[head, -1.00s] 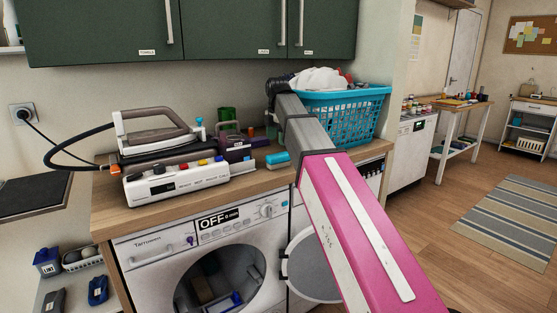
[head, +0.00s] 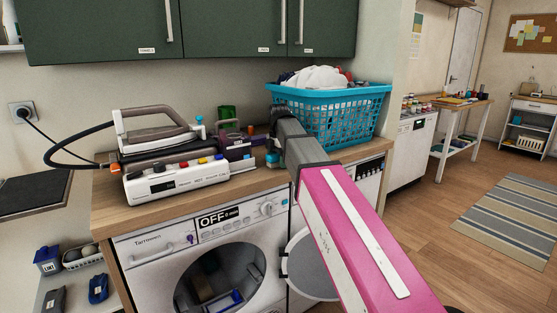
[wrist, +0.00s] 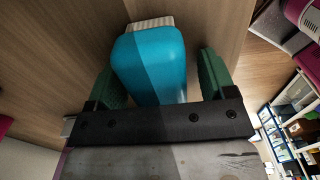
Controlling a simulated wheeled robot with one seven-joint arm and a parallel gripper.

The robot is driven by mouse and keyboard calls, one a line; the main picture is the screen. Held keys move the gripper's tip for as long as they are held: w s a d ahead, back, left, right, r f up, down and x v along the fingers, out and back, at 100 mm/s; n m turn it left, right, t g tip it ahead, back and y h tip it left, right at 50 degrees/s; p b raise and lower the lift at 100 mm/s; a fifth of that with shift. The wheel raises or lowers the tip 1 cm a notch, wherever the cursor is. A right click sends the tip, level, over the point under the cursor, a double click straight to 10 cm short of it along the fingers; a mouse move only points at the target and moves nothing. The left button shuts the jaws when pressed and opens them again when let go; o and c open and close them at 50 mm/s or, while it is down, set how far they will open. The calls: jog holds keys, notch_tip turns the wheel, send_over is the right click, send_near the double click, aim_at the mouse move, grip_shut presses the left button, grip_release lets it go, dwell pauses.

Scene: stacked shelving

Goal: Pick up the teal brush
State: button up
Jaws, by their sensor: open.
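The teal brush (wrist: 150,62) lies on the wooden worktop, its teal back toward the wrist camera and pale bristles showing at its far end. My gripper (wrist: 158,82) is open, with one green finger on each side of the brush. A gap shows at the right finger; the left finger is close to the brush, and I cannot tell if it touches. In the head view my arm's end is over the brush (head: 272,161), hiding most of it.
A blue laundry basket (head: 340,122) stands behind and right of my arm. An iron (head: 155,134) on its white base (head: 175,182) and purple containers (head: 235,147) stand to the left. The washing machine door (head: 312,262) is open below the worktop.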

jog(key=c, duration=1)
jog(key=shift+s+r, duration=0.1)
jog(key=shift+r, duration=0.05)
jog(key=shift+d+r, duration=0.1)
jog(key=shift+r, duration=0.55)
notch_tip(320, 180, up, 5)
jog(key=shift+r, duration=0.15)
jog(key=s+d, duration=0.3)
jog(key=s, duration=0.2)
jog(key=s+d, duration=0.4)
jog(key=s, duration=0.2)
jog(key=s+d, duration=0.4)
jog(key=s, duration=0.1)
jog(key=shift+s+r, duration=0.1)
jog(key=shift+s, duration=0.15)
